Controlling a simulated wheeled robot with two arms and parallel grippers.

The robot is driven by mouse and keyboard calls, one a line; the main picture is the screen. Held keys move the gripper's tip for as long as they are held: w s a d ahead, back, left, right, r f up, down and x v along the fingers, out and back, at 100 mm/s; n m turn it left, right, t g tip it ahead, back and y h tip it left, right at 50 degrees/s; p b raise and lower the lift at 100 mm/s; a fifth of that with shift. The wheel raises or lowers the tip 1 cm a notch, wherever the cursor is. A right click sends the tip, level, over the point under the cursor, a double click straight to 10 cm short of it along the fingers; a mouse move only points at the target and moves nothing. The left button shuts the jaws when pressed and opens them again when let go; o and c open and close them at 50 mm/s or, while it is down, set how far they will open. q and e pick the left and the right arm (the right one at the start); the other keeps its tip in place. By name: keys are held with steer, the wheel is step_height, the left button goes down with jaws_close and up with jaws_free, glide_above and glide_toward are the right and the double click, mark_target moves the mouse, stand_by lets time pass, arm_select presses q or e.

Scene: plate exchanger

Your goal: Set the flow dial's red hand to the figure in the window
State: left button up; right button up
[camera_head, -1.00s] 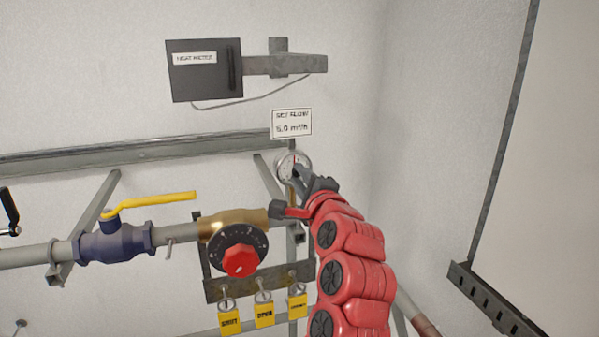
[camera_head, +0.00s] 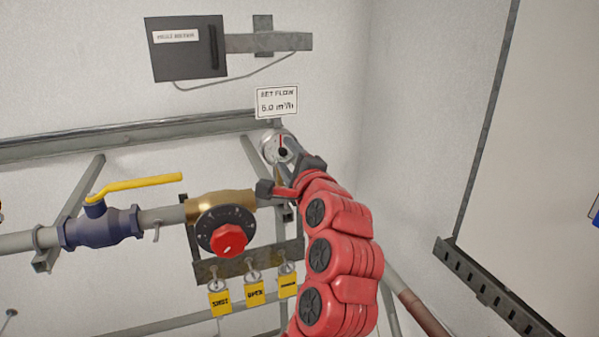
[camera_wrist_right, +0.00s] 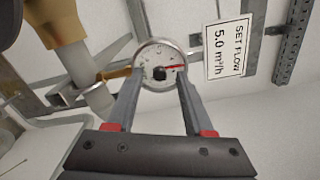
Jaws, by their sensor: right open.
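The flow dial (camera_head: 271,151) is a small round white gauge under the sign, partly hidden by my right gripper in the head view. In the right wrist view the dial (camera_wrist_right: 150,58) shows its white face, a dark central knob (camera_wrist_right: 159,73) and a red hand (camera_wrist_right: 175,67) pointing right in that picture. The sign (camera_head: 277,102) reads "SET FLOW 5.0 m³/h"; it also shows in the right wrist view (camera_wrist_right: 229,46). My right gripper (camera_wrist_right: 156,85) is open, its fingers on either side of the dial's lower part in the picture; contact cannot be told. My left gripper is out of view.
A brass valve with a black scale and red knob (camera_head: 229,241) sits left of the dial. Below it hang yellow tags (camera_head: 255,293). A blue valve with a yellow lever (camera_head: 140,187) is further left. A dark meter box (camera_head: 187,48) is above.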

steer(key=b+v, duration=1.3)
steer(key=v, duration=0.4)
steer(key=shift+w, duration=0.1)
